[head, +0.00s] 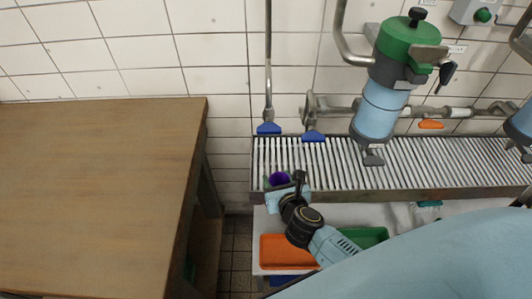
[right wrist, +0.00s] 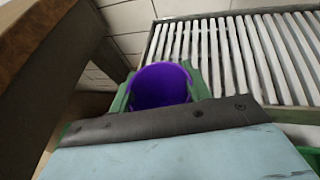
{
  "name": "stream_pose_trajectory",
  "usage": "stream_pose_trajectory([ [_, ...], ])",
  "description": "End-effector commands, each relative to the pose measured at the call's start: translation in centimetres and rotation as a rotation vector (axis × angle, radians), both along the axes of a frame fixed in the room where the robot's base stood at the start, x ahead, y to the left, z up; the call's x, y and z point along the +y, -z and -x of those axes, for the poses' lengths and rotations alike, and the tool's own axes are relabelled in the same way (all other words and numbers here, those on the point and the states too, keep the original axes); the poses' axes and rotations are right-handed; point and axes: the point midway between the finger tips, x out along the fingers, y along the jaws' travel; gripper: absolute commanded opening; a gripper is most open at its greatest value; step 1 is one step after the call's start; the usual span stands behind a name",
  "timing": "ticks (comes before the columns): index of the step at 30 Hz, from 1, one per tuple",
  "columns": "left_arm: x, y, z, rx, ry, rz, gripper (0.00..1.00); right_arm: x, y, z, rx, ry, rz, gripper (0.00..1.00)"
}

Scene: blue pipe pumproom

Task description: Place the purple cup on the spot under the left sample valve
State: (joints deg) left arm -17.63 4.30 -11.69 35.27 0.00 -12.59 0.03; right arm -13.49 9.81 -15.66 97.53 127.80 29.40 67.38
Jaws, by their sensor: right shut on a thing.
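The purple cup (head: 280,178) is between the fingers of my right gripper (head: 283,184), which is shut on it. In the right wrist view the purple cup (right wrist: 160,84) appears mouth toward the camera, with a green finger on each side. In the head view the cup appears over the front left part of the slatted drain rack (head: 345,152); I cannot tell whether it touches the slats. The left sample valve, with a blue tip (head: 268,128), hangs at the rack's back left end, behind the cup. A second blue-tipped valve (head: 313,136) is to its right. My left gripper is not in view.
A wooden table (head: 95,190) stands left of the rack, across a narrow gap. A blue and green pump (head: 382,100) stands over the rack on the right. An orange tray (head: 286,251) and a green tray (head: 372,235) lie below the rack's front edge.

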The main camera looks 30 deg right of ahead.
Motion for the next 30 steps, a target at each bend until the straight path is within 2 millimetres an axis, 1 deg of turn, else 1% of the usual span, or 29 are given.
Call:
stream_pose_trajectory([
  [1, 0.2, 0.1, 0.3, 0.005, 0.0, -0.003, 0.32, -0.3, -0.1, -1.6, -0.005, 0.0, 0.002, 0.26],
  [3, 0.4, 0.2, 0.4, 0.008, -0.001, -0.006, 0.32, -0.6, -0.1, -3.3, -0.004, -0.001, 0.003, 0.26],
  [6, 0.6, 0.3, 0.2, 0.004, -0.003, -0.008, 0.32, -0.9, -0.1, -5.3, -0.003, -0.001, 0.002, 0.26],
  [9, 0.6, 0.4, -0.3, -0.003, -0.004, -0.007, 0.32, -1.1, 0.0, -6.4, -0.001, -0.001, 0.001, 0.26],
  [14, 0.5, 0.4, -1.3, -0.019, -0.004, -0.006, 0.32, -1.3, 0.0, -7.6, -0.001, -0.001, 0.002, 0.26],
  [20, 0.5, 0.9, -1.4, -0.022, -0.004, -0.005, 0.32, -1.9, 0.0, -10.9, -0.003, 0.0, 0.003, 0.26],
  [21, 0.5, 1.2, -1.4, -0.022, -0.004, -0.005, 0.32, -2.0, 0.4, -11.1, 0.001, 0.0, 0.002, 0.26],
  [22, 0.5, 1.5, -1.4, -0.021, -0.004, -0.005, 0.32, -1.9, 1.1, -10.9, 0.003, 0.0, 0.002, 0.26],
  [24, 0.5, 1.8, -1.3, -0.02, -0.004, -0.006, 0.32, -1.9, 1.6, -10.9, 0.002, 0.0, 0.001, 0.26],
  [30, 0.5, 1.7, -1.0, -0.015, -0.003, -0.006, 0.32, -1.9, 1.5, -10.9, 0.0, 0.0, 0.0, 0.26],
])
